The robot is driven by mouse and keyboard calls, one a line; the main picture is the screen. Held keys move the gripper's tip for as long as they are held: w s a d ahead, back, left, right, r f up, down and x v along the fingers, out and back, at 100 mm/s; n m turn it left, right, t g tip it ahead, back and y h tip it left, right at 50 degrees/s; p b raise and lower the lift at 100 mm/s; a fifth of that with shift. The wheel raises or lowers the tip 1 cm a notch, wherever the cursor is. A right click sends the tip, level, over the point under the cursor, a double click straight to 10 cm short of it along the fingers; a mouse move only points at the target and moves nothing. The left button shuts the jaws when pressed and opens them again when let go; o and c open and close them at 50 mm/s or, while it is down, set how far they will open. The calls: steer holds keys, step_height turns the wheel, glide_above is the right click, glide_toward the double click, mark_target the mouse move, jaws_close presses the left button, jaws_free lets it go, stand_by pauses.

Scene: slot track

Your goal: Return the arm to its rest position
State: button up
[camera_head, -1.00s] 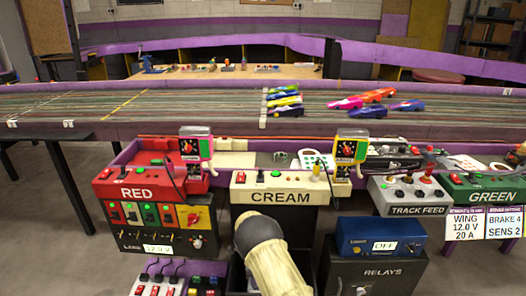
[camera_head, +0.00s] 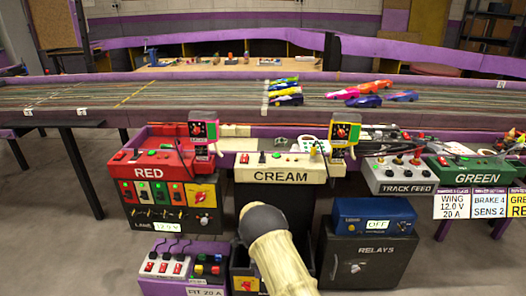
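Part of my arm (camera_head: 280,262), a cream-coloured link with a dark rounded joint, rises from the bottom edge just right of the middle in the head view. It is in front of the black front of the CREAM control box (camera_head: 280,177). The arm's end does not show, so I cannot see my gripper or whether it holds anything. No part of the arm in view visibly touches the boxes.
The RED box (camera_head: 172,170) is left; the TRACK FEED box (camera_head: 404,176) and GREEN box (camera_head: 470,172) are right. A blue box (camera_head: 374,218) sits on the black RELAYS box (camera_head: 365,265). The slot track (camera_head: 210,97) with several cars runs behind. Open floor (camera_head: 60,220) lies left.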

steer(key=s+d+r+n, duration=0.3)
steer(key=d+r, duration=0.1)
steer(key=r, duration=0.3)
steer(key=s+d+r+n+t+p, duration=0.1)
steer(key=s+d+r+n, duration=0.15)
steer(key=r, duration=0.35)
steer(key=s+d+r+n, duration=0.2)
steer(key=s+d+r, duration=0.15)
steer(key=r, duration=0.35)
steer(key=s+d+r+n+t+p, duration=0.1)
steer(key=s+d+r+n, duration=0.35)
steer(key=s, duration=0.45)
steer(key=s+d+r+n+t+p, duration=0.1)
steer(key=s+d+r+n, duration=0.2)
steer(key=s+r+n, duration=0.5)
step_height(320, 180, up, 36)
steer(key=s+m+p, duration=0.1)
steer(key=p, duration=3.6)
steer(key=shift+s+a+r+m, duration=0.15)
steer(key=shift+s+m, duration=0.1)
steer(key=shift+m, duration=0.15)
steer(key=shift+w+a, duration=0.1)
steer(key=shift+w, duration=0.05)
